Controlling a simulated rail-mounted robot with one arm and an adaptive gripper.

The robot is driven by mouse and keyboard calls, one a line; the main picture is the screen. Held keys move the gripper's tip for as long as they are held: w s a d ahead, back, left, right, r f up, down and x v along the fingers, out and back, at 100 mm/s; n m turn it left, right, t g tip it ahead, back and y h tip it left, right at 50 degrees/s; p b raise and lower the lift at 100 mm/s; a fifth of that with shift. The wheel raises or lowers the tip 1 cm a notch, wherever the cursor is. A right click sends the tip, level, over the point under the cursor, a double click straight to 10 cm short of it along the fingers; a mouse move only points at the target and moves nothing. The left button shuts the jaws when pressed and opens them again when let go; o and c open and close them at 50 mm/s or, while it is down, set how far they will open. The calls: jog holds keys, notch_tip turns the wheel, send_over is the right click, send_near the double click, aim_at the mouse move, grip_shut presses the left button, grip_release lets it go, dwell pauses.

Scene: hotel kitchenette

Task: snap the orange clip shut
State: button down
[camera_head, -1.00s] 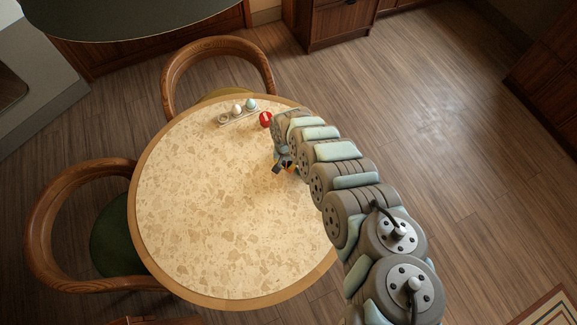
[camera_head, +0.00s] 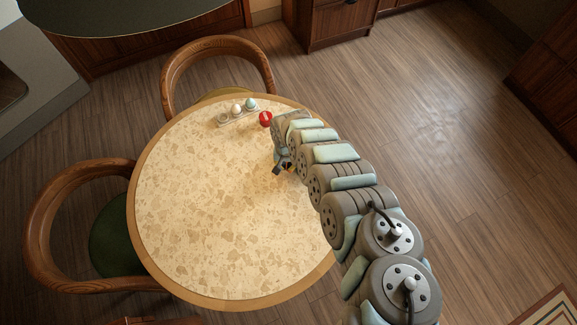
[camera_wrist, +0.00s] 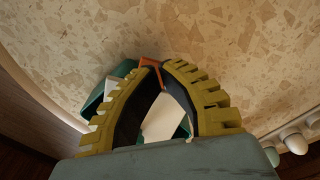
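The orange clip (camera_wrist: 151,64) shows in the wrist view as a small bent piece at the fingertips. Its two arms seem to spread in a V. My gripper (camera_wrist: 156,70) has yellow ridged fingers with dark inner faces, drawn in to a narrow gap at the tips with the clip between them. Behind and below the fingers is a green and white item (camera_wrist: 163,117), mostly hidden; I cannot tell how the clip sits on it. In the head view my gripper (camera_head: 283,168) is low over the right side of the round table, and the clip is too small to make out.
The round speckled table (camera_head: 205,220) is bare across its left and middle. At its back edge stands a small tray with egg-like items (camera_head: 237,109), near a red round object (camera_head: 265,118). Wooden chairs stand behind (camera_head: 218,45) and left (camera_head: 45,230).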

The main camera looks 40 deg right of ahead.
aim_at(286, 169)
jog(key=shift+f+b, duration=0.85)
jog(key=shift+f, duration=0.65)
jog(key=shift+r, duration=0.1)
dwell(0.6)
notch_tip(286, 169, up, 8)
jog(key=p, duration=0.8)
dwell(0.7)
